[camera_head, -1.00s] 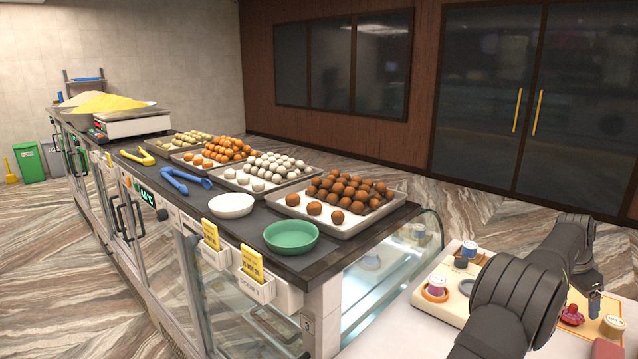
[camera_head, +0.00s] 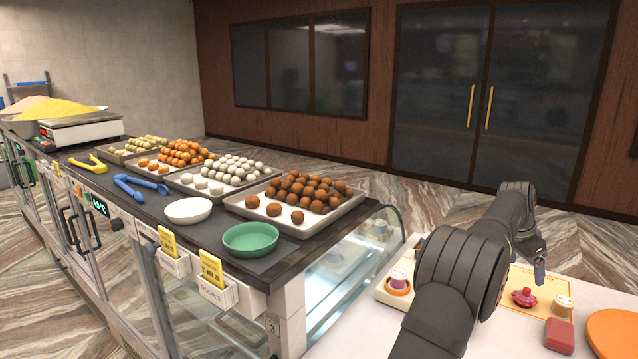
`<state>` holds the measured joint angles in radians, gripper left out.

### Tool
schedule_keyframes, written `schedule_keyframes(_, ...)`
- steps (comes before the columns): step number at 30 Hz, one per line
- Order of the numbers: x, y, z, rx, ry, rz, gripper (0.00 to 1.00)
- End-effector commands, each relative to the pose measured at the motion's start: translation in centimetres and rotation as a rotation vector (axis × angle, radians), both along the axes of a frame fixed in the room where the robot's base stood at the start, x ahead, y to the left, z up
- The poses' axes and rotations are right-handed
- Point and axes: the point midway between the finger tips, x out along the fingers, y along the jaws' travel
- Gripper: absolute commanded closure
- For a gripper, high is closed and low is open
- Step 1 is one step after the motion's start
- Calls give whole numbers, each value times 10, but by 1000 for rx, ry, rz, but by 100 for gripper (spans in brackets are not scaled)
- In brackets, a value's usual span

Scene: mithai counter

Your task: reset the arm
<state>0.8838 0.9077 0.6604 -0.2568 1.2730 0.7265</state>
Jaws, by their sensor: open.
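My dark grey arm rises from the lower right and bends down at its far end. My gripper (camera_head: 540,272) hangs there, small in view, above the right-hand work surface near a dark pink knobbed piece (camera_head: 524,297). Nothing is seen held in it. The fingers are too small to make out in detail.
The white work surface (camera_head: 487,340) holds a cream board (camera_head: 390,297) with a cup in an orange ring, a tan jar (camera_head: 563,306), a red block (camera_head: 560,336) and an orange disc (camera_head: 612,332). The counter on the left bears sweet trays, a green bowl (camera_head: 251,239) and a white bowl (camera_head: 188,211).

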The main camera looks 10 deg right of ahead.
Motion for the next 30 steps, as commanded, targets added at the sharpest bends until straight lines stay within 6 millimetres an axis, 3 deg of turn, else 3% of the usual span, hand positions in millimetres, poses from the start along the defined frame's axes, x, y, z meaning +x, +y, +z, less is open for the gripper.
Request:
schedule_keyframes(14, 0, -37, -91, 1, 1, 0, 19)
schedule_keyframes(21, 0, -38, -44, -5, -4, -1, 19)
schedule_keyframes(30, -55, -42, -14, -3, -2, -2, 19)
